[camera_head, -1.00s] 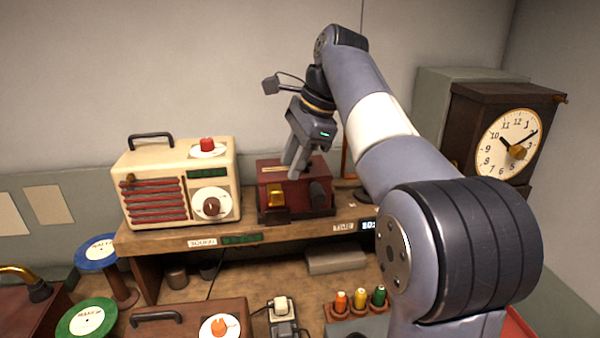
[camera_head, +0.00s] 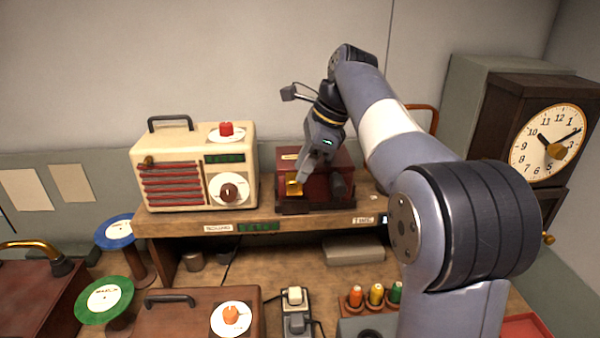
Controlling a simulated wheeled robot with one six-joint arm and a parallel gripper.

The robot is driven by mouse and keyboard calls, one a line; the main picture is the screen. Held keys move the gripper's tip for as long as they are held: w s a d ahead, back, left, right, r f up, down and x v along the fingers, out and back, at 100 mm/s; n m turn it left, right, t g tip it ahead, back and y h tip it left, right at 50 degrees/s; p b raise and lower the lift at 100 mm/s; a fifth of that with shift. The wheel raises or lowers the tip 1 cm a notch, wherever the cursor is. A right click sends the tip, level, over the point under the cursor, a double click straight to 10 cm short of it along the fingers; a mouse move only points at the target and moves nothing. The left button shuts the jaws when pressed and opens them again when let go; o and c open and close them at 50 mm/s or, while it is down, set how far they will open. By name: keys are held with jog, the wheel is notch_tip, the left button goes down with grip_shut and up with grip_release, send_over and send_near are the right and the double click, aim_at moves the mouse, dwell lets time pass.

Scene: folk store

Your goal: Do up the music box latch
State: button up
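The music box (camera_head: 315,196) is a dark red box on the raised wooden shelf, right of the cream radio. Its gold latch (camera_head: 293,185) is on the front face, toward the left. A dark knob or crank sits at the front right. My gripper (camera_head: 301,178) points down at the front of the box, with its fingertips at the latch. The fingers look close together, but their gap is too small to judge, and I cannot tell whether they touch the latch.
A cream radio (camera_head: 195,168) stands close on the left. A dark wooden clock (camera_head: 525,125) is at the right. Below the shelf are green (camera_head: 104,298) and blue (camera_head: 118,230) reels, a brown case (camera_head: 185,315) and several coloured spools (camera_head: 376,295).

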jog(key=shift+x, duration=1.2)
jog(key=shift+c, duration=0.3)
grip_shut()
